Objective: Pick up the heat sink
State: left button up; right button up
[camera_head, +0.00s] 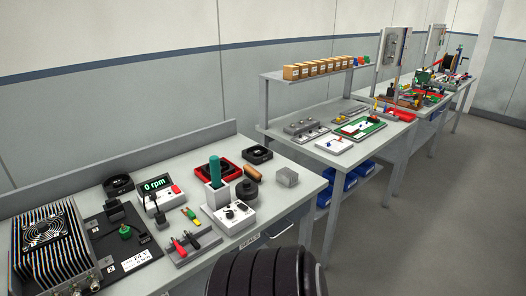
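A small light grey metal block (287,177) sits at the right end of the nearest bench and looks like the heat sink. It is too small in the picture to make out fins clearly. It stands apart from the things around it, with bare bench top to its right. Neither of my grippers shows in the head view.
A finned box with a fan (45,240) stands at the left of the bench (268,212). An rpm display (157,190), a grey control box (236,215), a dark round part (247,190) and a brown cylinder (252,173) lie left of the block. A ribbed black shape fills the bottom middle.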

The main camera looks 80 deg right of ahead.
aim_at(287, 176)
jog(key=z, duration=2.9)
jog(key=i+l, duration=0.2)
jog(key=i+l+u, duration=0.1)
jog(key=l, duration=0.3)
jog(key=i+l, duration=0.3)
jog(key=u, duration=0.05)
